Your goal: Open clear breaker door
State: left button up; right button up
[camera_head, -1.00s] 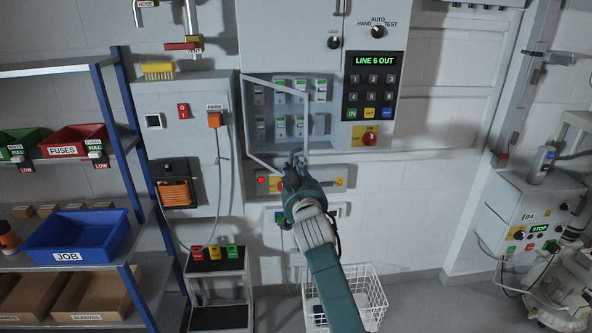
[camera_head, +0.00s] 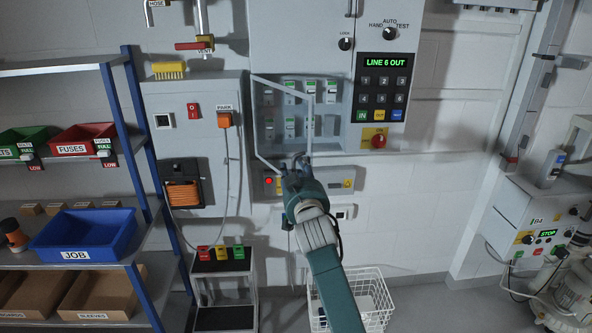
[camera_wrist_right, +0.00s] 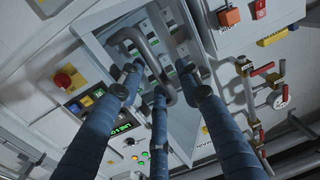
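The clear breaker door (camera_head: 311,120) is a thin pale frame, standing ajar and swung out from its left side over the breaker recess. Rows of breakers (camera_head: 290,123) show through and beside it. My right gripper (camera_head: 297,168) is at the lower free corner of the door. In the right wrist view, a grey loop handle (camera_wrist_right: 141,43) lies between the spread fingers of my right gripper (camera_wrist_right: 158,84). The fingers look apart, not closed on it; exact contact is unclear. My left gripper is not in view.
A keypad panel (camera_head: 381,95) with a red knob is right of the recess. A grey box (camera_head: 205,100) with an orange PARK plug (camera_head: 225,119) is at left. A button strip (camera_head: 346,183) lies below the recess. A white wire basket (camera_head: 373,298) stands on the floor below my arm.

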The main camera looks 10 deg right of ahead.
jog(key=s, duration=1.2)
jog(key=shift+a, duration=0.35)
jog(key=shift+s, duration=0.1)
